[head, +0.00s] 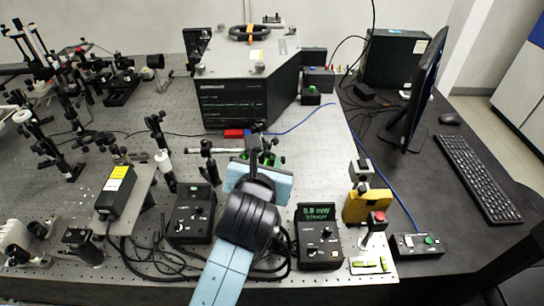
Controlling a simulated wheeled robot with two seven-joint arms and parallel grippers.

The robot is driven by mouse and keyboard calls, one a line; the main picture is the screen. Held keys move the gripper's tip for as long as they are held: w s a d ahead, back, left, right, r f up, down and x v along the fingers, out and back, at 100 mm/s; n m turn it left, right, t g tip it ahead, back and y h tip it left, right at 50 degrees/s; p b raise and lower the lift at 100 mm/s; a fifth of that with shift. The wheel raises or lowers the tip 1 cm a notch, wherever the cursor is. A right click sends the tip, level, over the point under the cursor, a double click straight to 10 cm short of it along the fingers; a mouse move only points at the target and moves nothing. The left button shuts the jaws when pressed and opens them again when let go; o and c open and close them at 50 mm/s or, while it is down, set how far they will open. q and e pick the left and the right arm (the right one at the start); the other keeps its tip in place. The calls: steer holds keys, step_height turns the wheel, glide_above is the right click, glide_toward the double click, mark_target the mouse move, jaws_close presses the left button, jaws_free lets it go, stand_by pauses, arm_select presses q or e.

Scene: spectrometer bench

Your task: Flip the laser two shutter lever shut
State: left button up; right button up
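My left arm comes up from the bottom centre, and its gripper (257,150) is over the perforated optical bench, in front of the large black instrument. The wrist and gripper body cover much of what lies beneath, and small green parts show beside the fingers. I cannot tell whether the fingers are open or shut, or whether they touch anything. I cannot make out the laser two shutter lever; it may be hidden or too small. A black control box (192,215) stands left of my arm. Another control box (318,240) with a lit green readout stands right of it. My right gripper is not in view.
The large instrument (245,90) stands behind the gripper. A yellow device (368,203) and a red-button post (377,222) stand at right. A laser box (116,192) with a yellow label and several optic posts fill the left. Loose cables lie along the front.

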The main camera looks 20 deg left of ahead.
arm_select(q)
steer(key=shift+x, duration=0.9)
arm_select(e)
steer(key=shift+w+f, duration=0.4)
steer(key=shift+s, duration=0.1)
arm_select(q)
jaws_close()
steer(key=shift+s+a+n+t+h, duration=0.15)
steer(key=shift+a+n+t+h, duration=0.25)
steer(key=shift+n, duration=0.3)
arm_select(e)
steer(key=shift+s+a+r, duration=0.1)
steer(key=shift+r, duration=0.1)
